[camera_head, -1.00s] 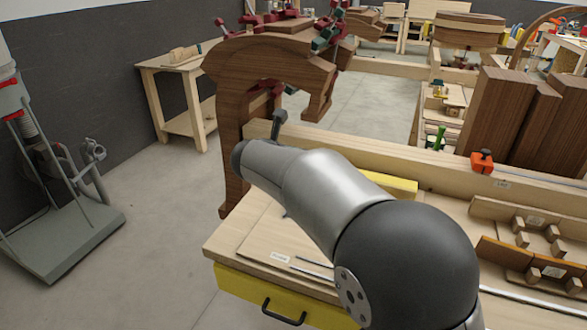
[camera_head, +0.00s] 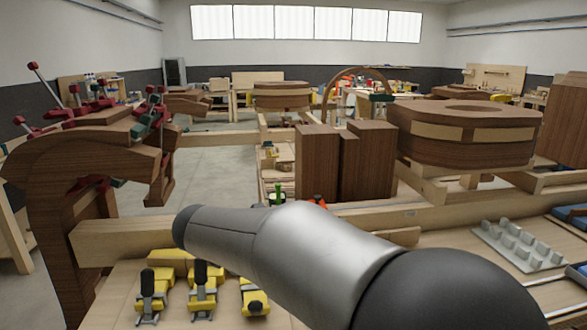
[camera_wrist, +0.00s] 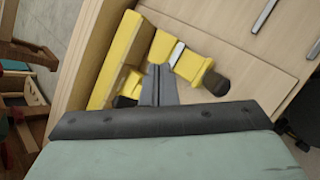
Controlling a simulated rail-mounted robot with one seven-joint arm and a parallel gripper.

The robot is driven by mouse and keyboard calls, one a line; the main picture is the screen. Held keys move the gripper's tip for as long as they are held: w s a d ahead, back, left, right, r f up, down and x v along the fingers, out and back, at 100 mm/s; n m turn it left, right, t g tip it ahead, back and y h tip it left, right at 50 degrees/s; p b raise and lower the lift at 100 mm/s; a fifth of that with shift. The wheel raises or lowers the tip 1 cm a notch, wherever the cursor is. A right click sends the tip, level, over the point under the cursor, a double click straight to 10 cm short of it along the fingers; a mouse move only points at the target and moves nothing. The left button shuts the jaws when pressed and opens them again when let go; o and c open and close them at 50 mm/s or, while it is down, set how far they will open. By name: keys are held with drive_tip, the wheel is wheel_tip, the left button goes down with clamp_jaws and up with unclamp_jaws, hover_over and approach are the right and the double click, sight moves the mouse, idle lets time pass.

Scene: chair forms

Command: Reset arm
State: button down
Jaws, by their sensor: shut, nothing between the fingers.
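My gripper (camera_wrist: 158,85) shows in the wrist view with its two grey fingers together and nothing between them. It points toward the wooden bench top (camera_wrist: 240,30), over or close to yellow clamps (camera_wrist: 190,60); the exact gap is not clear. In the head view my grey and black arm crosses the lower middle, and the gripper itself is not visible there.
Several yellow clamps (camera_head: 204,290) lie on the bench at lower left in the head view. A curved wooden chair form (camera_head: 65,165) with red clamps stands at left. Wooden blocks (camera_head: 375,160) and a round form (camera_head: 465,150) stand behind my arm. A grey tray (camera_head: 518,245) lies at right.

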drive_tip(key=s+d+f+m+g, duration=0.1)
drive_tip(key=s+d+m, duration=0.25)
drive_tip(key=d, duration=0.25)
drive_tip(key=s+d+f+m+g, duration=0.2)
drive_tip(key=d+m, duration=0.2)
drive_tip(key=d, duration=0.3)
drive_tip(key=s+d+f+m+g, duration=0.1)
drive_tip(key=s+d+f+m, duration=0.2)
drive_tip(key=s+m, duration=0.3)
drive_tip(key=s+d+f+m+g+y, duration=0.1)
drive_tip(key=s+d+f+m+g, duration=0.1)
drive_tip(key=s+d+m, duration=0.4)
drive_tip(key=s+d+f+m+g+y, duration=0.1)
drive_tip(key=s+d+f+m, duration=0.3)
drive_tip(key=s, duration=0.6)
drive_tip(key=shift+d+m+g, duration=0.2)
drive_tip(key=shift+m+g, duration=0.2)
drive_tip(key=shift+m, duration=0.65)
drive_tip(key=shift+w, duration=0.1)
